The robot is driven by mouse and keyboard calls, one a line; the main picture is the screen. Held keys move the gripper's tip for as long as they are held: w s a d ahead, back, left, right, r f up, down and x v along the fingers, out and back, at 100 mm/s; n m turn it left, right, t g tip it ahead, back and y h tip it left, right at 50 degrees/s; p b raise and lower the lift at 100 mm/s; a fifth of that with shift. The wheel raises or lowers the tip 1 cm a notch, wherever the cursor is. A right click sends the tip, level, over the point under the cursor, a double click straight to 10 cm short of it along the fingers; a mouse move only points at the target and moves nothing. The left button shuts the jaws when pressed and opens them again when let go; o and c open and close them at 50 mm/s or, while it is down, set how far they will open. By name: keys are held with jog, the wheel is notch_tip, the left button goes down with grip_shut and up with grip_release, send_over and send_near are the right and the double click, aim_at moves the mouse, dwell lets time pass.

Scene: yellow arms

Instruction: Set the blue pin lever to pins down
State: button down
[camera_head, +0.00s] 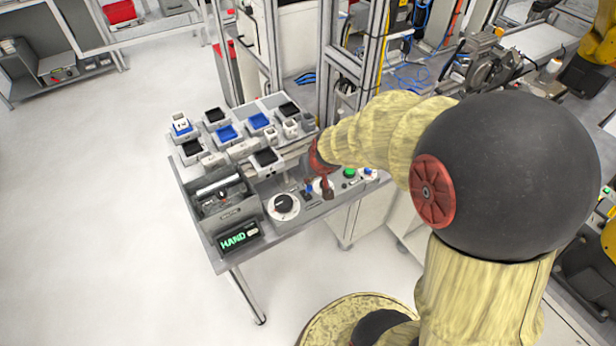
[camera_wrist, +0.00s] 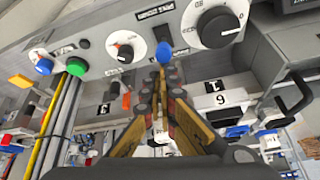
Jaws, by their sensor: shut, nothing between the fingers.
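The blue pin lever (camera_wrist: 164,50) stands out from the grey control panel in the wrist view, between a large white dial and a smaller one. It shows as a small blue spot in the head view (camera_head: 308,188). My gripper (camera_wrist: 160,72) is shut and empty, its fingertips just below the lever in the wrist view. I cannot tell whether they touch it. In the head view my red gripper (camera_head: 325,180) points down at the panel, beside the lever. The label plates by the lever appear upside down in the wrist view, and I cannot tell the lever's set position.
The large dial (camera_wrist: 218,28) and small dial (camera_wrist: 125,47) flank the lever. A green button (camera_wrist: 77,66) and a blue button (camera_wrist: 44,67) are farther left. A HAND display (camera_head: 238,237) stands at the table's front corner. Several trays (camera_head: 228,132) lie behind the panel.

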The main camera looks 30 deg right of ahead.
jog(key=shift+w, duration=0.1)
jog(key=shift+r+p, duration=0.65)
jog(key=shift+r, duration=0.2)
jog(key=shift+r, duration=0.1)
